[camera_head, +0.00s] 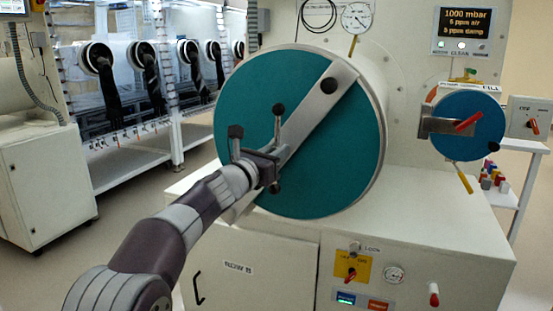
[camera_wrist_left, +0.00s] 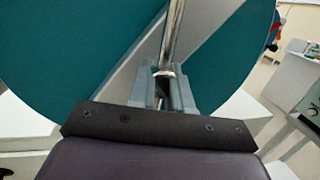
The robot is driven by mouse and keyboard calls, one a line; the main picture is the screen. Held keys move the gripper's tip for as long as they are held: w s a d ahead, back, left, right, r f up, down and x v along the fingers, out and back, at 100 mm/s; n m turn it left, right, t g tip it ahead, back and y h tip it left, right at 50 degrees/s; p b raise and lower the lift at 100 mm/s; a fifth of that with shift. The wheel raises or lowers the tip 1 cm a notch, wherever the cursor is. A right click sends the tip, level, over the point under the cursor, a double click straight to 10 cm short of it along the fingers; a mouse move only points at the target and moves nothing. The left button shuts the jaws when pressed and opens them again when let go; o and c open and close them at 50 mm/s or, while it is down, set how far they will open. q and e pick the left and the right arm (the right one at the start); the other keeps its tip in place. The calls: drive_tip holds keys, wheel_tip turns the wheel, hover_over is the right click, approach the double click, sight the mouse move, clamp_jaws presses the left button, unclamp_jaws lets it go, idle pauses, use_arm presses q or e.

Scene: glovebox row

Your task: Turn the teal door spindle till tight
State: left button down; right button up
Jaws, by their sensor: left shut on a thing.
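The large round teal door (camera_head: 330,165) is in the middle of the head view, with a grey bar (camera_head: 318,112) running diagonally across it. The teal door spindle (camera_head: 278,128) stands out in front of the bar and has metal spokes with black knobs. My left gripper (camera_head: 266,162) is at the spindle, and its hub is largely hidden behind the gripper. In the left wrist view, the two grey fingers (camera_wrist_left: 166,92) are closed around a metal rod (camera_wrist_left: 173,35) of the spindle, with teal door surface on both sides. My right gripper is in neither view.
A pressure display (camera_head: 468,28) is top right. Gloveboxes with black gloves (camera_head: 150,75) stand behind left.

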use_arm(q)
drive_tip(key=m+g, duration=0.1)
drive_tip(key=m, duration=0.4)
drive_tip(key=shift+f, duration=0.15)
drive_tip(key=shift+m+y, duration=0.3)
drive_tip(key=shift+m, duration=0.1)
drive_tip(key=c, duration=1.2)
unclamp_jaws()
drive_tip(key=shift+w+a, duration=0.1)
drive_tip(key=shift+s+a+b, duration=0.15)
drive_tip(key=shift+s+b, duration=0.1)
drive_tip(key=shift+b, duration=0.05)
drive_tip(key=b+v, duration=0.3)
drive_tip(key=v, duration=0.9)
drive_tip(key=shift+a, duration=0.15)
